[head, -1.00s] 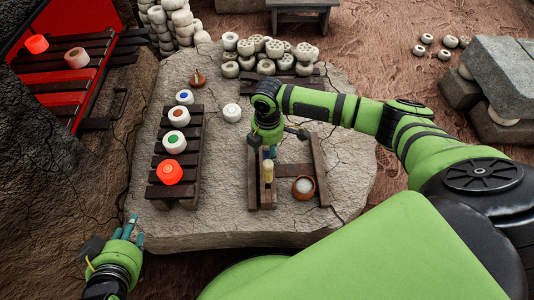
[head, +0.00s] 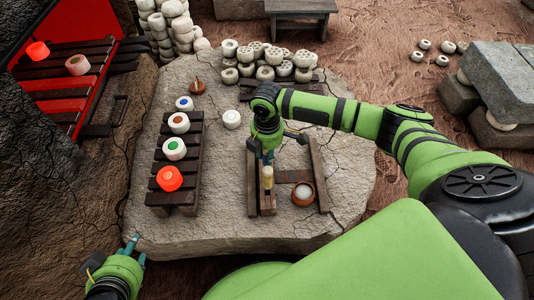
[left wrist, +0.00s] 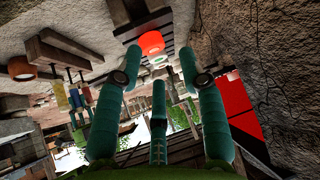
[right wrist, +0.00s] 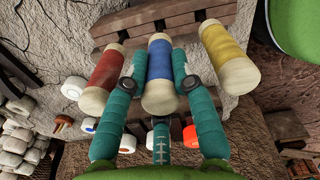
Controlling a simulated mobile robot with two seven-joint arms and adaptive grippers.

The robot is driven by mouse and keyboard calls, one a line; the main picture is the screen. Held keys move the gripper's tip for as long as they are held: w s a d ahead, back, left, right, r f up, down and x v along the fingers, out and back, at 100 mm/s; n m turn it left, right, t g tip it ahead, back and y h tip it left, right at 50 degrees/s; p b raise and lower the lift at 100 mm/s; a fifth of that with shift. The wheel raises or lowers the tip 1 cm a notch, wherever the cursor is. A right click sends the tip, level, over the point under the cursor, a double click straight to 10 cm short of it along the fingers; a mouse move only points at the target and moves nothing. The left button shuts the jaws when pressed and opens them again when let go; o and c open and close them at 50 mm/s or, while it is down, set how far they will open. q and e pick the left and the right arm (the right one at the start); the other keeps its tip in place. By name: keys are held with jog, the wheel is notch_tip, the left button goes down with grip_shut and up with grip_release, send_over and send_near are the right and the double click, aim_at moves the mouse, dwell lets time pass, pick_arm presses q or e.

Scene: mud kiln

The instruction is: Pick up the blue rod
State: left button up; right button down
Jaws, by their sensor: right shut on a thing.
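The blue rod (right wrist: 160,65), with pale ends, stands between the red rod (right wrist: 103,75) and the yellow rod (right wrist: 223,50) in the right wrist view. My right gripper (right wrist: 159,82) is shut on the blue rod, its teal fingers on both sides of it. In the head view my right gripper (head: 268,156) is over the wooden rack, and the arm mostly hides the blue rod. The yellow rod (head: 267,178) shows just in front of it. I cannot tell whether the blue rod is clear of its support. My left gripper (head: 132,246) is open and empty at the slab's front left edge.
A dark slatted rack (head: 178,165) with several round pieces, one glowing orange, stands left of the rods. A small bowl (head: 303,193) sits right of them. White cylinders (head: 265,60) are piled behind. The kiln's red opening (head: 70,75) is far left. The slab's right side is clear.

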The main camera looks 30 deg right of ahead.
notch_tip(320, 180, up, 5)
jog(key=shift+f+p, duration=0.15)
jog(key=shift+p, duration=0.7)
notch_tip(320, 180, up, 3)
jog(key=shift+p, duration=0.5)
pick_arm(q)
jog(key=s+a+f+g+y, duration=0.1)
jog(key=s+a+f+g, duration=0.1)
jog(key=s+f+g, duration=0.3)
jog(key=shift+s+a+f+n, duration=0.35)
jog(key=shift+s+f, duration=0.6)
jog(key=shift+f, duration=0.8)
pick_arm(e)
jog(key=shift+r, duration=0.7)
jog(key=shift+r+p, duration=0.1)
jog(key=shift+p, duration=0.85)
pick_arm(q)
jog(key=shift+r, duration=0.7)
jog(key=shift+f, duration=0.1)
